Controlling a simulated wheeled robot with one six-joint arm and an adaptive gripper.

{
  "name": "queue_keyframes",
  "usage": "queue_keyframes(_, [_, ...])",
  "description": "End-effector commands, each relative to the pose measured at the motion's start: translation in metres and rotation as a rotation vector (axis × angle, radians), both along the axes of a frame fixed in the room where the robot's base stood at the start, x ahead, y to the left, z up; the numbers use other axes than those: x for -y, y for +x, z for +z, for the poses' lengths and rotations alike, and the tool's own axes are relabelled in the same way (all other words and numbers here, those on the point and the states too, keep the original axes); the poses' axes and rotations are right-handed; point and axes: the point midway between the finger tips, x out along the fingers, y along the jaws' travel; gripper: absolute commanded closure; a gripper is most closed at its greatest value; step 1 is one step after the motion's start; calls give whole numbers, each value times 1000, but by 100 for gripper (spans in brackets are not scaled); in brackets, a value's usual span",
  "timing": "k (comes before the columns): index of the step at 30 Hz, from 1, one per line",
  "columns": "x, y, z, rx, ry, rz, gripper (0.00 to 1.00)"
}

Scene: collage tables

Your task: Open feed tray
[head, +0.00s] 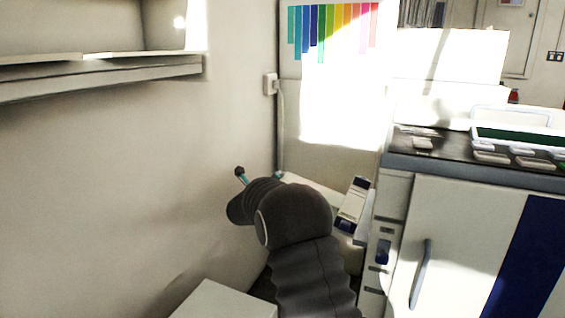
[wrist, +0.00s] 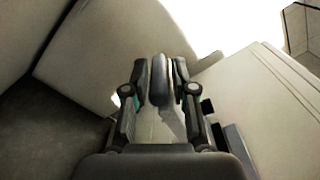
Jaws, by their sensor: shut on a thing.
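My gripper (wrist: 160,72) is shut on a dark grey, rounded handle (wrist: 160,88), which stands between its two fingers in the wrist view. The handle lies in front of a large pale panel (wrist: 95,50), which may be the feed tray; how far it stands open I cannot tell. In the head view, only a small dark and teal part of my gripper (head: 241,176) shows past my grey arm. The arm hides the handle there. A pale tray-like surface (head: 312,190) shows behind the arm, at the left side of the copier (head: 455,235).
The copier fills the right, with a control panel (head: 520,150) on top and a grey door handle (head: 421,275) in front. A plain wall (head: 130,180) stands close on the left, with a shelf (head: 100,75). A white box-like surface (head: 225,302) is at the bottom.

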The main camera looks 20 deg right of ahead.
Motion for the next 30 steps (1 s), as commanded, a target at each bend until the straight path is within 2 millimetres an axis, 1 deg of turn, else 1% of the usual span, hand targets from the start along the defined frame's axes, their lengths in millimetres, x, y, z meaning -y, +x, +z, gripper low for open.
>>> queue_keyframes(1, [0,1,-14,-27,-26,-5,100])
queue_keyframes(3, [-1,2,-28,-58,-63,-7,100])
queue_keyframes(9, [0,3,-59,-126,-148,-12,100])
queue_keyframes(12, [1,3,-68,-146,-175,-14,100])
queue_keyframes(21, [4,2,-83,-177,-208,-18,100])
queue_keyframes(30, [6,2,-87,-182,-208,-19,100])
